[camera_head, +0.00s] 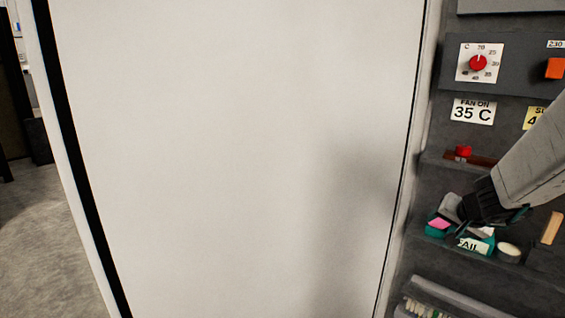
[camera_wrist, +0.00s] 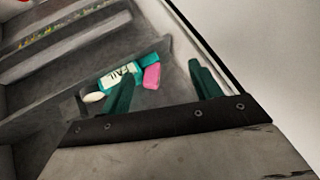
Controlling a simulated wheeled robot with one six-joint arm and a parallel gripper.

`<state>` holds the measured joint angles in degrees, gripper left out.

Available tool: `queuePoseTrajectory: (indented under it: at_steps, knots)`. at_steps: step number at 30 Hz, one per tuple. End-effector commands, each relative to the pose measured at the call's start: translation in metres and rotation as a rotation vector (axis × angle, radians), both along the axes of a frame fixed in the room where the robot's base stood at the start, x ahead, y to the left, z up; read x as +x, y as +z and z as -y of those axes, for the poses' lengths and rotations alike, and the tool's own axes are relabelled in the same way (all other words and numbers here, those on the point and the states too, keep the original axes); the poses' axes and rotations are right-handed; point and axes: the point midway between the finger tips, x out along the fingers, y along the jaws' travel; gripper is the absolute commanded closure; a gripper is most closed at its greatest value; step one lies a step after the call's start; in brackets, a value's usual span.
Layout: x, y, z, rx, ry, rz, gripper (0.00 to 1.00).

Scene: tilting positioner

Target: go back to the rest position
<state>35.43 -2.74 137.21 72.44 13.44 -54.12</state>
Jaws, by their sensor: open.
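My gripper (camera_head: 480,208) is at the right of the head view, in front of a dark shelf (camera_head: 540,275) in an open cabinet. Its teal fingers are spread apart with nothing held between them in the wrist view (camera_wrist: 163,72). Beyond the fingers lie a pink block (camera_wrist: 152,76) and a teal-and-white item marked "FAIL" (camera_wrist: 118,77). The pink block (camera_head: 439,223) and the "FAIL" item (camera_head: 474,244) also show in the head view, partly hidden by my gripper. I cannot tell whether the fingers touch them.
A large pale panel (camera_head: 240,150) fills the middle of the head view, left of the cabinet. A white round item (camera_head: 508,251) lies on the shelf. Above are a red dial (camera_head: 478,63), an orange switch (camera_head: 555,68) and a "FAN ON 35 C" label (camera_head: 472,111). Floor shows at left.

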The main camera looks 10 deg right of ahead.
Motion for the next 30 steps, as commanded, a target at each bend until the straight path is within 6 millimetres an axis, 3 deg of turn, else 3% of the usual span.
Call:
queuePoseTrajectory:
  at_steps: [4,7,10,12,15,19,22,24,25,30]
  knots:
    - [-0.007,0.012,-0.063,0.119,0.165,-0.020,0.37]
    - [-0.029,0.021,-0.118,0.201,0.307,-0.097,0.37]
    - [-0.076,0.029,-0.176,0.250,0.459,-0.259,0.37]
    - [-0.120,0.033,-0.205,0.240,0.543,-0.411,0.37]
    - [-0.180,0.040,-0.222,0.151,0.610,-0.603,0.37]
    - [-0.227,0.053,-0.222,-0.015,0.672,-0.723,0.37]
    - [-0.238,0.062,-0.226,-0.115,0.732,-0.706,0.37]
    - [-0.240,0.067,-0.237,-0.139,0.761,-0.675,0.37]
    - [-0.241,0.068,-0.241,-0.144,0.771,-0.666,0.32]
    - [-0.240,0.070,-0.246,-0.153,0.790,-0.659,0.32]
